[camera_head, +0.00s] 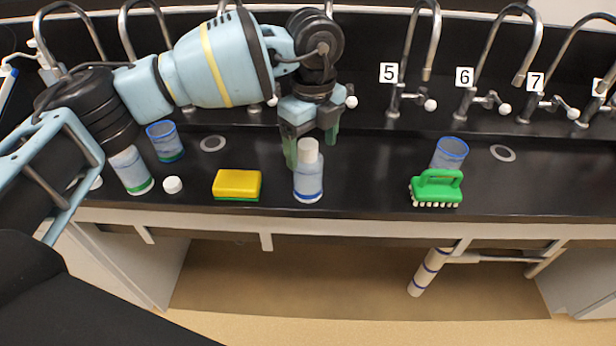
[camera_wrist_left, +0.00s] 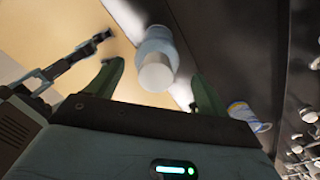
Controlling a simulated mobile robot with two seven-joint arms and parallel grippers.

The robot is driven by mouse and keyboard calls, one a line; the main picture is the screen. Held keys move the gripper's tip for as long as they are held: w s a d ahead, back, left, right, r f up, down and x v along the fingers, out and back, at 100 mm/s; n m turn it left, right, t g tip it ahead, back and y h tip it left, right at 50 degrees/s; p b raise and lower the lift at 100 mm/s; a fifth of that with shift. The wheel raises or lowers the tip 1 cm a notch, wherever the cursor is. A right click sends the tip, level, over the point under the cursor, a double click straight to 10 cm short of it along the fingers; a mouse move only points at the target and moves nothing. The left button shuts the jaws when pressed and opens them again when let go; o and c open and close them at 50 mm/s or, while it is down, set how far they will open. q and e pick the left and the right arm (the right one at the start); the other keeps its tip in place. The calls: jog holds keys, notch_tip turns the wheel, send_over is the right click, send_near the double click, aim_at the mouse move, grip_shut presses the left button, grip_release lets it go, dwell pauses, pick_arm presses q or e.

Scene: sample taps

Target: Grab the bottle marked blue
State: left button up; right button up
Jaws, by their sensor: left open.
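The bottle marked blue (camera_head: 308,185) stands upright near the counter's front edge, with a white cap and a blue band low on its body. In the left wrist view its white cap (camera_wrist_left: 156,74) shows between and beyond the fingertips. My left gripper (camera_head: 311,146) is open and points down just behind the bottle, which partly overlaps it. The fingers look empty; I cannot tell whether they touch the bottle. Another white-capped bottle (camera_head: 130,172), with a green band, stands at the left beside my arm. My right gripper is not in view.
A yellow sponge (camera_head: 237,184) lies left of the bottle, with a small white cap (camera_head: 172,184) farther left. A cup (camera_head: 165,142) stands behind. At the right are a green brush (camera_head: 437,188) and a blue-rimmed cup (camera_head: 450,154). Taps (camera_head: 411,60) line the back.

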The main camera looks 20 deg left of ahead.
aim_at(309, 160)
pick_arm(q)
jog(key=shift+s+a+f, duration=0.1)
jog(key=shift+a+f, duration=0.05)
jog(key=shift+f, duration=1.15)
jog(key=shift+s+a+f, duration=0.1)
jog(key=shift+f, duration=1.15)
jog(key=c, duration=1.2)
jog(key=shift+r, duration=0.15)
jog(key=shift+r, duration=0.45)
jog(key=r, duration=0.2)
jog(key=shift+s+a+r, duration=0.2)
jog(key=shift+s+r, duration=0.1)
jog(key=shift+s, duration=0.05)
jog(key=s+a, duration=0.2)
jog(key=s, duration=0.2)
jog(key=s+a+r, duration=0.1)
jog(key=s+a, duration=0.2)
jog(key=s, duration=0.2)
jog(key=s+a, duration=0.2)
jog(key=s, duration=0.2)
jog(key=shift+s+a+r, duration=0.15)
jog(key=shift+a, duration=0.05)
